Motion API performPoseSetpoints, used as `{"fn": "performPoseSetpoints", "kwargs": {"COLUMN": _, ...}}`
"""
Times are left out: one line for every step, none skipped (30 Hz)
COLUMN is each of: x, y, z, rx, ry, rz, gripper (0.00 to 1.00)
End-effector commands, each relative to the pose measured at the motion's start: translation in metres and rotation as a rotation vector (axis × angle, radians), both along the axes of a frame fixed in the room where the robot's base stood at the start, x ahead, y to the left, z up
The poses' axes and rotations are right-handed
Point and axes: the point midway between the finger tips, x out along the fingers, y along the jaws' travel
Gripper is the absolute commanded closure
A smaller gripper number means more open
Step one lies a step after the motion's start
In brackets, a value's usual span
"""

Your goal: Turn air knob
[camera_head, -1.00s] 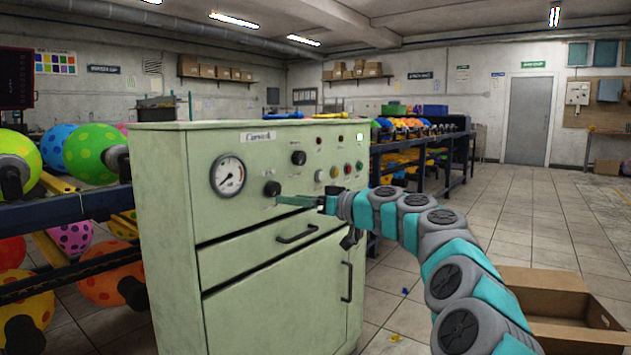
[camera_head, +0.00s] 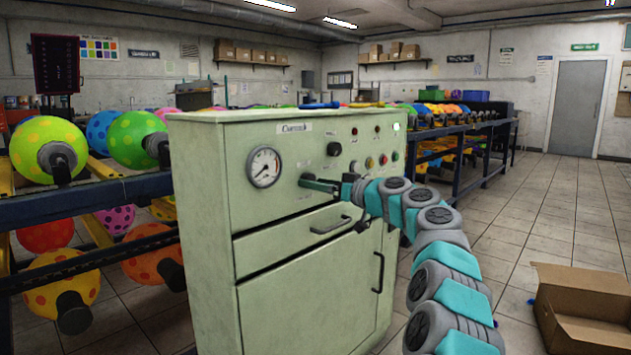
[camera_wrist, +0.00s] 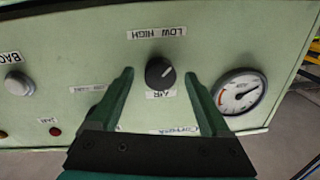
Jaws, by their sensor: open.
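The black round air knob (camera_wrist: 160,74) sits on the pale green panel in the wrist view, which is upside down. Its white pointer line slants to the upper right. An "AIR" label is below it and a "LOW HIGH" label above it. My gripper (camera_wrist: 159,76) is open, its two dark green fingers spread on either side of the knob with gaps showing. Whether the tips touch the panel cannot be told. In the head view my gripper (camera_head: 318,185) is at the panel right of the gauge and hides the air knob.
The pressure gauge (camera_wrist: 239,92) is close beside the right finger; it also shows in the head view (camera_head: 264,167). Another black knob (camera_head: 334,149), several buttons and a drawer handle (camera_head: 331,225) are near.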

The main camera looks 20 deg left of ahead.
Motion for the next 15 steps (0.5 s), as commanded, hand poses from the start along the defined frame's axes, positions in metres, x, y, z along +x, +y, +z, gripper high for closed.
{"fn": "performPoseSetpoints", "kwargs": {"x": 0.0013, "y": 0.0027, "z": -0.0001, "rx": -0.001, "ry": -0.001, "rz": -0.001, "gripper": 0.19}}
{"fn": "performPoseSetpoints", "kwargs": {"x": 0.0018, "y": 0.0039, "z": -0.0001, "rx": -0.001, "ry": -0.001, "rz": -0.001, "gripper": 0.19}}
{"fn": "performPoseSetpoints", "kwargs": {"x": 0.0022, "y": 0.0051, "z": 0.0001, "rx": -0.001, "ry": -0.001, "rz": -0.001, "gripper": 0.19}}
{"fn": "performPoseSetpoints", "kwargs": {"x": 0.0024, "y": 0.0057, "z": 0.0001, "rx": 0.000, "ry": -0.001, "rz": -0.001, "gripper": 0.19}}
{"fn": "performPoseSetpoints", "kwargs": {"x": 0.0026, "y": 0.0062, "z": 0.0002, "rx": 0.000, "ry": -0.001, "rz": -0.001, "gripper": 0.19}}
{"fn": "performPoseSetpoints", "kwargs": {"x": 0.0028, "y": 0.0067, "z": 0.0003, "rx": 0.000, "ry": -0.001, "rz": -0.001, "gripper": 0.19}}
{"fn": "performPoseSetpoints", "kwargs": {"x": 0.0028, "y": 0.0070, "z": 0.0003, "rx": 0.000, "ry": -0.001, "rz": -0.001, "gripper": 0.19}}
{"fn": "performPoseSetpoints", "kwargs": {"x": 0.0028, "y": 0.0071, "z": 0.0003, "rx": 0.001, "ry": 0.000, "rz": 0.000, "gripper": 0.19}}
{"fn": "performPoseSetpoints", "kwargs": {"x": 0.0029, "y": 0.0072, "z": 0.0004, "rx": 0.001, "ry": 0.000, "rz": 0.000, "gripper": 0.19}}
{"fn": "performPoseSetpoints", "kwargs": {"x": 0.0029, "y": 0.0072, "z": 0.0004, "rx": 0.001, "ry": 0.000, "rz": 0.000, "gripper": 0.19}}
{"fn": "performPoseSetpoints", "kwargs": {"x": 0.0028, "y": 0.0072, "z": 0.0004, "rx": 0.002, "ry": -0.001, "rz": 0.000, "gripper": 0.19}}
{"fn": "performPoseSetpoints", "kwargs": {"x": 0.0028, "y": 0.0071, "z": 0.0003, "rx": 0.002, "ry": -0.001, "rz": 0.000, "gripper": 0.19}}
{"fn": "performPoseSetpoints", "kwargs": {"x": 0.0027, "y": 0.0072, "z": 0.0003, "rx": 0.001, "ry": 0.000, "rz": 0.000, "gripper": 0.19}}
{"fn": "performPoseSetpoints", "kwargs": {"x": 0.0027, "y": 0.0071, "z": 0.0004, "rx": 0.001, "ry": 0.000, "rz": 0.000, "gripper": 0.19}}
{"fn": "performPoseSetpoints", "kwargs": {"x": 0.0027, "y": 0.0072, "z": 0.0003, "rx": 0.001, "ry": 0.000, "rz": 0.000, "gripper": 0.21}}
